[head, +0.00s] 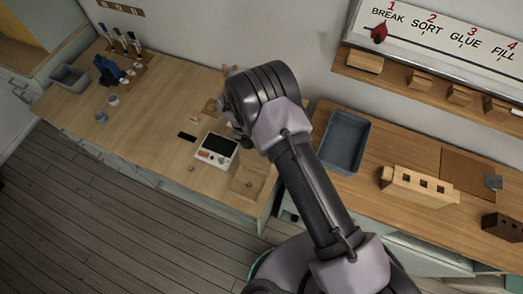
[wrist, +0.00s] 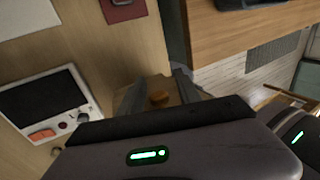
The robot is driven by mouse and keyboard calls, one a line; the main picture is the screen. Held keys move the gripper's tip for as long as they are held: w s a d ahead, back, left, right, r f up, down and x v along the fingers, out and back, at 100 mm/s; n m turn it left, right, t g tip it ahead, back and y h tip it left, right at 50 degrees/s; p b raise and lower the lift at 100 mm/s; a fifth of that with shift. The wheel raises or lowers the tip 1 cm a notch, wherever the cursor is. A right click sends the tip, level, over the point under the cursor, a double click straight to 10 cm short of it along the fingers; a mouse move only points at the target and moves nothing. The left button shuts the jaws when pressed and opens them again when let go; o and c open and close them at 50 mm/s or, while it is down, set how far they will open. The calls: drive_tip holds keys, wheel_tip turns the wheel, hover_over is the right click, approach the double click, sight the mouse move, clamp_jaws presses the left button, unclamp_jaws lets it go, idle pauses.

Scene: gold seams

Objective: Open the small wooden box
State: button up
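The small wooden box (head: 247,183) sits at the front right of the left counter in the head view, with a small round knob on its top. In the wrist view the box top (wrist: 178,98) and its round brown knob (wrist: 158,98) show between my fingers. My gripper (wrist: 158,84) is open, with one finger on each side of the knob and nothing visibly held. I cannot tell whether the fingers touch the box. In the head view my arm hides the fingers. The box's lower part is hidden by my gripper body in the wrist view.
A white device with a dark screen (head: 216,149) stands just left of the box. A grey tray (head: 346,143) lies on the right counter, beyond a gap. A pale wooden block with square holes (head: 418,186) stands farther right. A grey bin (head: 70,78) is far left.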

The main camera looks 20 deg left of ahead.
drive_tip(key=shift+r, duration=0.1)
drive_tip(key=p+v, duration=0.1)
drive_tip(key=v, duration=1.6)
drive_tip(key=shift+r, duration=0.2)
